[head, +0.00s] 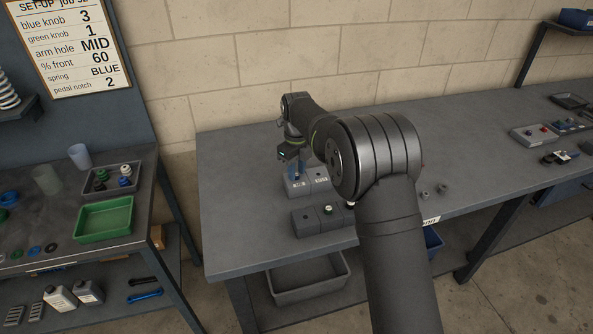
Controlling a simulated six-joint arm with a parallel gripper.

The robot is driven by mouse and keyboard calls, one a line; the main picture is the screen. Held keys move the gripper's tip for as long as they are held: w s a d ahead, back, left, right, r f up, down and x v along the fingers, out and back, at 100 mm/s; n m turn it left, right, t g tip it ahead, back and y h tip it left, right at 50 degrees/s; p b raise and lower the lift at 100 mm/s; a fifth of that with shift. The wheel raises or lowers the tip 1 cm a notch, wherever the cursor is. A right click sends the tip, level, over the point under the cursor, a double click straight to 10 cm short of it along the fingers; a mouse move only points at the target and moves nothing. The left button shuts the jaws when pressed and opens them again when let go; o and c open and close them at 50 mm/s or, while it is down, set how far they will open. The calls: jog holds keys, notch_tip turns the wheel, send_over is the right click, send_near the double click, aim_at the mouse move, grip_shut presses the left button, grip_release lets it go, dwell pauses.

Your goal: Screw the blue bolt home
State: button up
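A small blue piece that looks like the blue bolt (295,170) stands at the top of the left grey block (297,188) on the middle bench. My gripper (292,158) is directly above it, pointing down. The fingertips and the blue piece overlap in the head view. I cannot tell whether the fingers are closed on it or how deep it sits. My own arm crosses the view and hides the right part of the block row.
A second row of dark blocks (309,222) with light knobs stands in front. The bench (235,215) is clear to the left. A green tray (104,219) is on the left bench. Small parts and trays (533,136) lie at the far right. A wall stands behind.

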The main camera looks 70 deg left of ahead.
jog(key=shift+r, duration=0.65)
jog(key=n, duration=1.3)
jog(key=shift+n, duration=0.3)
jog(key=n, duration=1.3)
jog(key=shift+n, duration=0.4)
jog(key=n, duration=0.8)
jog(key=shift+n, duration=0.3)
